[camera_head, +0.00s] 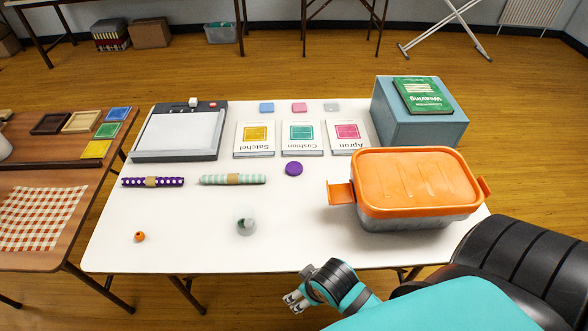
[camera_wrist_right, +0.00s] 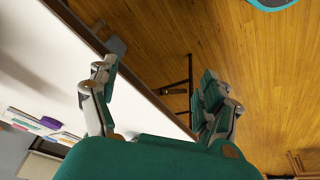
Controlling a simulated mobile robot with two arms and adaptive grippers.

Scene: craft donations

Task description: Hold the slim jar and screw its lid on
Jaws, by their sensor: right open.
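A slim jar (camera_head: 246,227), small and grey-white, stands on the front middle of the white table (camera_head: 190,240). A round purple lid (camera_head: 293,169) lies flat on the table, behind and to the right of the jar and apart from it. My right gripper (camera_head: 297,300) is low at the table's front edge, to the right of and nearer than the jar. In the right wrist view its two fingers (camera_wrist_right: 157,85) are spread apart with nothing between them. My left gripper is not in view.
A clear box with an orange lid (camera_head: 415,180) stands on the right. Two fabric rolls (camera_head: 232,179) and an orange bead (camera_head: 139,236) lie on the left. Three pattern packets (camera_head: 303,138), a paper trimmer (camera_head: 180,135) and a blue box (camera_head: 420,120) stand behind. The front middle is mostly clear.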

